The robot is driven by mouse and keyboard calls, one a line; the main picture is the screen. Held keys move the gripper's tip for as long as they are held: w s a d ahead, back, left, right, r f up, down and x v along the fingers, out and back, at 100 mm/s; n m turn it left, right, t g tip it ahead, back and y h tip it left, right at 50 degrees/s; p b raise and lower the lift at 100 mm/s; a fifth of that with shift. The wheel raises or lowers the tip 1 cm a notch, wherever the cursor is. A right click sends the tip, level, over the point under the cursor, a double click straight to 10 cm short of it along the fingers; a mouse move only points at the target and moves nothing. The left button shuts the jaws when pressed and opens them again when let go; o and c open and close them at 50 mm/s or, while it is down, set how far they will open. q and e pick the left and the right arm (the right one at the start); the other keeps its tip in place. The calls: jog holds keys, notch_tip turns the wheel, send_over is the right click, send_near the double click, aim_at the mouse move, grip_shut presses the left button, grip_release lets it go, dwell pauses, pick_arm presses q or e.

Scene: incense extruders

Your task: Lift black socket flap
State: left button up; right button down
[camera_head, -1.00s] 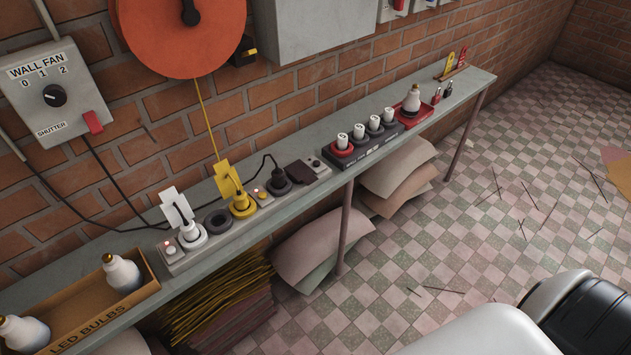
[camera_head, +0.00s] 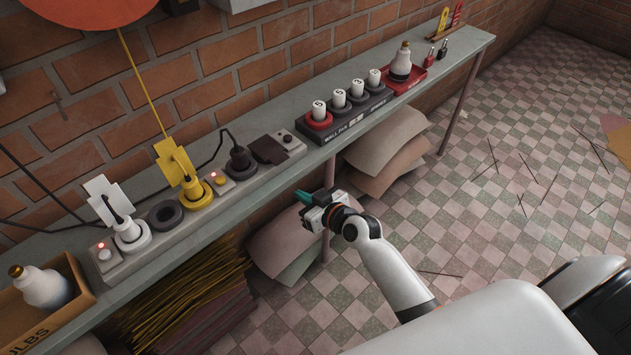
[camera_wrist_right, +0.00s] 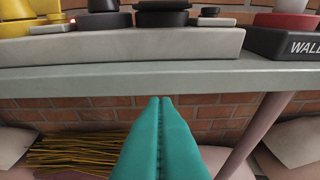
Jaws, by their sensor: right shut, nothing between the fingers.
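The socket strip (camera_head: 190,228) lies along the shelf and also shows in the right wrist view (camera_wrist_right: 120,47). The dark socket flap (camera_head: 270,150) lies low beside the black plug (camera_head: 240,160), whose black socket shows in the right wrist view (camera_wrist_right: 160,18). A white flap (camera_head: 108,196) and a yellow flap (camera_head: 174,160) stand raised at their plugs. My right gripper (camera_head: 302,197) is in front of the shelf, below its top and apart from the flap. Its teal fingers (camera_wrist_right: 160,102) are shut and empty, pointing at the shelf's front edge. My left gripper is not in view.
The shelf (camera_head: 215,204) runs along the brick wall. A dark tray with numbered white cylinders (camera_head: 348,118) and a red tray with a bulb (camera_head: 405,78) stand right of the strip. A bulb box (camera_head: 84,268) is at left. A shelf leg (camera_head: 328,215) stands near my gripper.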

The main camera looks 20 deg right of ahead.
aim_at(270, 150)
jog(key=shift+t, duration=0.5)
jog(key=shift+w+a+r, duration=0.2)
jog(key=shift+w+r, duration=0.55)
jog(key=shift+w, duration=0.1)
jog(key=shift+w+a+r, duration=0.2)
jog(key=shift+w+r, duration=0.5)
jog(key=shift+w, duration=0.2)
jog(key=shift+w+a+r, duration=0.2)
jog(key=shift+w+r, duration=0.55)
jog(key=shift+w, duration=0.1)
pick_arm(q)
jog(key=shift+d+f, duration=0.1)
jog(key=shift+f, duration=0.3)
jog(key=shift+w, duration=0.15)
pick_arm(e)
jog(key=shift+w, duration=0.15)
